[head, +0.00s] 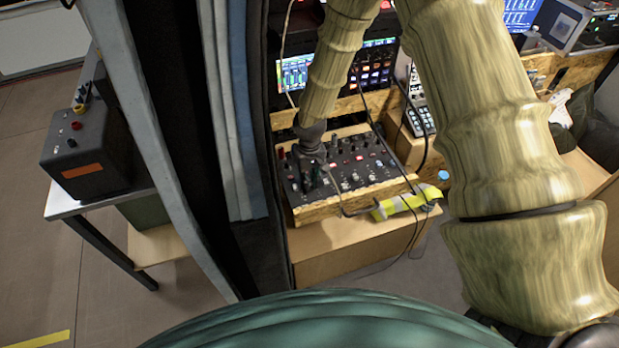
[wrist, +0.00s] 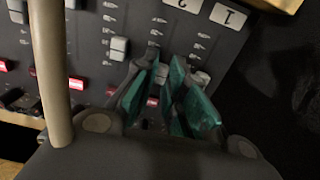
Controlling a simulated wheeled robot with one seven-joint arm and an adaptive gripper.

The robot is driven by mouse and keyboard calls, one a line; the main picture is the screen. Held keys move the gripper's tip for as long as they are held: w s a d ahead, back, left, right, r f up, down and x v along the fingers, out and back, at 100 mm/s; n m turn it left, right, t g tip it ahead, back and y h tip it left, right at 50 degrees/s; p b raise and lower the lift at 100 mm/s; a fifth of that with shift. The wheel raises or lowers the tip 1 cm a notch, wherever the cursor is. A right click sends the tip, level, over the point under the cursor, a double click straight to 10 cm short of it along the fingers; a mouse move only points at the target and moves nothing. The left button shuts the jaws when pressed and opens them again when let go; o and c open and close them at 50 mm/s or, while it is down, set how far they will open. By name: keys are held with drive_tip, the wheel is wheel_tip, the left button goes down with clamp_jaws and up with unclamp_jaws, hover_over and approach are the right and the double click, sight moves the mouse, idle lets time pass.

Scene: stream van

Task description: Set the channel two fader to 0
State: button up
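The mixer panel (head: 350,160) has knobs and sliders and sits on a wooden base. The wrist view shows the same panel (wrist: 60,20) from close up and upside down, with white labels 2 (wrist: 183,3) and 1 (wrist: 230,16). A pale fader cap (wrist: 161,72) lies below the label 2, partly hidden by my fingers. Another grey cap (wrist: 201,78) shows on the label 1 side. My gripper (wrist: 168,98) has green fingertips that stand apart over these faders. I cannot tell whether they touch a cap. In the head view my gripper (head: 314,155) is low over the panel's left part.
More fader caps (wrist: 118,47) and red lit buttons (wrist: 76,84) lie close beside the fingers. A black cable (head: 385,125) hangs over the panel. A screen (head: 295,73) stands behind it. A dark curtain (head: 195,150) hangs to the left.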

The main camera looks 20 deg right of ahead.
drive_tip(key=shift+s, duration=0.15)
clamp_jaws()
drive_tip(key=o, duration=0.7)
unclamp_jaws()
drive_tip(key=shift+o, duration=0.2)
wheel_tip(320, 180, up, 12)
idle(0.5)
